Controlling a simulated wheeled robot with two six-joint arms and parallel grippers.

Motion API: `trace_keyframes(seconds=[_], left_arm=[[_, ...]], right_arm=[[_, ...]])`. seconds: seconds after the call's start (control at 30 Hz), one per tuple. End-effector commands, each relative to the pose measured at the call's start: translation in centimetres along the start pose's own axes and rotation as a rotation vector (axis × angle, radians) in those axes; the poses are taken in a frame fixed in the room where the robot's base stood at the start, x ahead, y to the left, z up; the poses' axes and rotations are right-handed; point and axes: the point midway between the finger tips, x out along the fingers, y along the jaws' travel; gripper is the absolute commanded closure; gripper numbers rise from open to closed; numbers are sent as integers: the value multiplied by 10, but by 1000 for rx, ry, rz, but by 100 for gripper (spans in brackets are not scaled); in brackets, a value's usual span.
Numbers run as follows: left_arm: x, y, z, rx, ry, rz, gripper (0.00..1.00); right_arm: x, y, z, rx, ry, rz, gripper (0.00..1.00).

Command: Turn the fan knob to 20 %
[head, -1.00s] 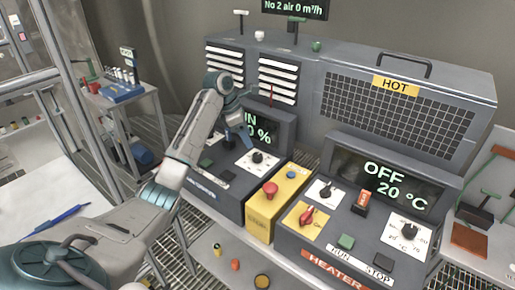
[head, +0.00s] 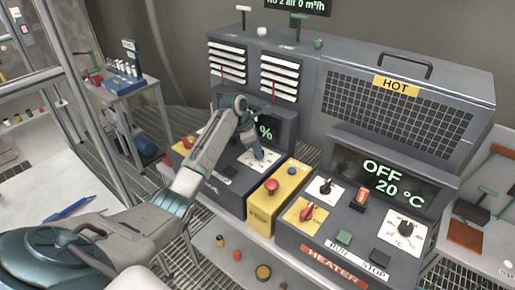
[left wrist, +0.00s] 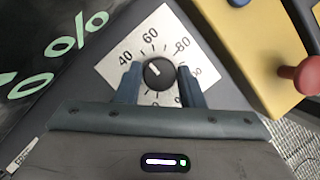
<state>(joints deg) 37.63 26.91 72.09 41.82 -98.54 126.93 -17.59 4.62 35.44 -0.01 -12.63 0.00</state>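The fan knob (left wrist: 159,73) is a round black knob on a white dial plate (left wrist: 150,28) with marks such as 40, 60 and 80. Its white pointer mark points up and left, roughly between 40 and 60. My left gripper (left wrist: 160,84) is open, with one finger on each side of the knob and small gaps showing. In the head view my left gripper (head: 259,152) is down at the dial and hides the knob. The fan display (head: 268,128) shows a % sign; my arm hides its number. My right gripper is not in view.
A yellow box (head: 268,203) with a red mushroom button (head: 271,186) stands just right of the fan unit. The heater panel (head: 335,235), with its OFF 20 °C display (head: 380,175), is further right. A grey mesh-fronted housing (head: 400,105) stands behind.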

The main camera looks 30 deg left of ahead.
Motion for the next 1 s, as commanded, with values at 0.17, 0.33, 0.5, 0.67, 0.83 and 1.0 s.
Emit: trace_keyframes(seconds=[0.17,0.33,0.5,0.67,0.83,1.0], left_arm=[[-1,0,0,1,0,1,88],[-1,1,0,20,-1,-7,88],[-1,2,1,82,-2,-33,88],[-2,2,1,185,-2,-75,88],[-2,3,2,328,-2,-133,88],[-2,4,2,475,-3,-195,88]], right_arm=[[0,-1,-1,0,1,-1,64],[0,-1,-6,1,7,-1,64],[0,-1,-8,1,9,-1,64],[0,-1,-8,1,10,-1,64],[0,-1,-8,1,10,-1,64],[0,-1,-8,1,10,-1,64]])
